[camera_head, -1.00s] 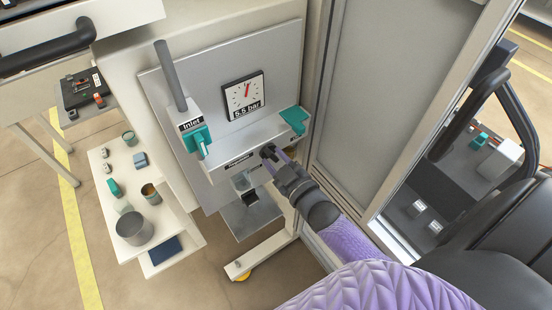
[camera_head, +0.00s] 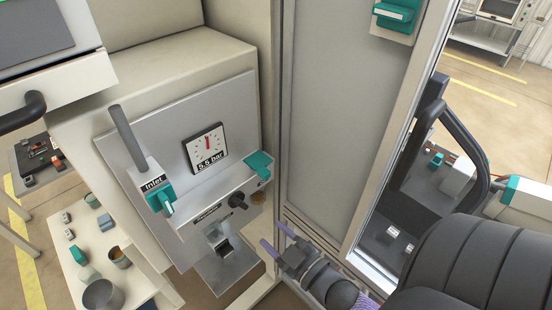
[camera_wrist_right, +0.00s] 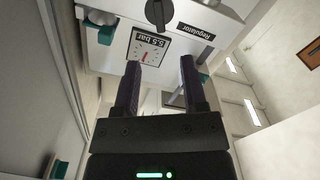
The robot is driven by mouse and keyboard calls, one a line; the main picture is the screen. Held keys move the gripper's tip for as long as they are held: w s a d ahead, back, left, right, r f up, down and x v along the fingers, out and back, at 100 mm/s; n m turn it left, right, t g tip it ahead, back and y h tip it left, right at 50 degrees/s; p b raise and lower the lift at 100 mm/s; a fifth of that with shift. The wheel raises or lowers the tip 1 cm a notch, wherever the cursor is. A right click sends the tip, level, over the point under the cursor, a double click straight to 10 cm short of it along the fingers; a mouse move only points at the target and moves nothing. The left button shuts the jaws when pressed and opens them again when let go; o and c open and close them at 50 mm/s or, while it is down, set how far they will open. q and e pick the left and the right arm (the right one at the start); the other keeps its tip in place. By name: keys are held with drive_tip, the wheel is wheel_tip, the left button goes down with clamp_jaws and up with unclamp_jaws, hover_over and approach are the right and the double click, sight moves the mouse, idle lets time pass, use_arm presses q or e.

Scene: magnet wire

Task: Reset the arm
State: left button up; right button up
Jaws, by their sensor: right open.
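My right gripper (camera_head: 280,240) is in the lower middle of the head view, right of and below the regulator box. It also shows in the right wrist view (camera_wrist_right: 160,80), where its two dark fingers are apart with nothing between them. The regulator panel (camera_head: 115,150) carries a gauge (camera_head: 205,147) reading 5.5 bar, a teal inlet valve handle (camera_head: 160,198), a second teal handle (camera_head: 259,164) and a dark regulator knob (camera_head: 238,200). In the right wrist view the gauge (camera_wrist_right: 148,48) and knob (camera_wrist_right: 158,12) appear upside down, ahead of the fingers. My left gripper is not in view.
A grey door panel (camera_head: 335,120) in a light frame stands right of the regulator panel. A small side table (camera_head: 135,290) with cups and small parts is at the lower left. A drawer unit with a black handle (camera_head: 22,113) is at the upper left.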

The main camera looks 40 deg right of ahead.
drive_tip(key=s+a+f+m+g+b, duration=0.1)
drive_tip(key=s+f+g+b, duration=0.2)
drive_tip(key=f, duration=0.6)
drive_tip(key=s+f+m+g+b, duration=0.15)
drive_tip(key=f+b, duration=0.35)
drive_tip(key=f, duration=0.5)
drive_tip(key=s+a+f+g+b, duration=0.1)
drive_tip(key=s+f+g+b, duration=0.2)
drive_tip(key=f, duration=0.6)
drive_tip(key=s+a+f+m+g+h+b, duration=0.1)
drive_tip(key=s+f+g+b, duration=0.9)
drive_tip(key=s+f, duration=0.8)
wheel_tip(320, 180, down, 3)
drive_tip(key=shift+s+a+r, duration=0.1)
drive_tip(key=shift+s+a, duration=0.15)
drive_tip(key=shift+a, duration=0.15)
idle(2.2)
